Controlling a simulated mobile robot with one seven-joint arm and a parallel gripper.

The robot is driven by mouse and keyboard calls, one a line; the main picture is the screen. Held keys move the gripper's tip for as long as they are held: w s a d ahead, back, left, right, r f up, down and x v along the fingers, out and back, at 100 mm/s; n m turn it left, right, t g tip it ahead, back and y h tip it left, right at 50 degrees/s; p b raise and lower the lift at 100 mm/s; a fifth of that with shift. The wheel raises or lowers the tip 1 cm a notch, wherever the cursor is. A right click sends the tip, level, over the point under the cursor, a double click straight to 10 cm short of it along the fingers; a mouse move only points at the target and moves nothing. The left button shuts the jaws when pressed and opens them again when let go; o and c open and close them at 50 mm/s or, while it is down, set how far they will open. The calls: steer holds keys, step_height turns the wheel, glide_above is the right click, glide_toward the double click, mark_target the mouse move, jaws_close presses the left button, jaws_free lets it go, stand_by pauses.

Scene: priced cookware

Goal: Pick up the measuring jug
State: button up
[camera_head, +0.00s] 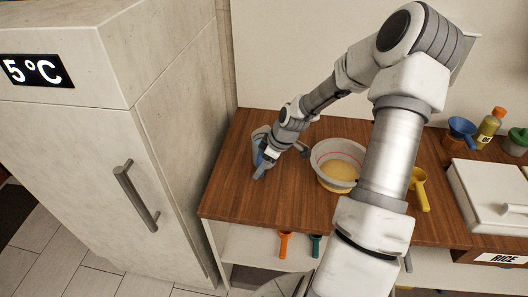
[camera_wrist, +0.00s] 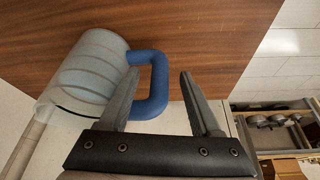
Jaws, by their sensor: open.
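The measuring jug (camera_wrist: 85,75) is a translucent, banded vessel with a blue handle (camera_wrist: 159,85). In the wrist view it lies to the left of my fingers. In the head view the jug (camera_head: 258,133) stands on the brown counter near its left end, partly hidden behind my gripper (camera_head: 262,166). My gripper (camera_wrist: 158,74) is open. In the wrist view the outer bar of the handle shows between the two fingers, and the left finger overlaps the handle's opening. I cannot tell whether the fingers touch it.
A bowl (camera_head: 337,166) with yellowish contents stands right of the jug. A yellow scoop (camera_head: 420,190), blue funnel (camera_head: 462,131), bottle (camera_head: 489,128) and white bin (camera_head: 490,195) are further right. A tall fridge (camera_head: 100,150) borders the counter (camera_head: 235,190) on the left.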

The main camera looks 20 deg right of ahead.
steer(key=shift+c, duration=0.2)
jaws_close()
stand_by(1.3)
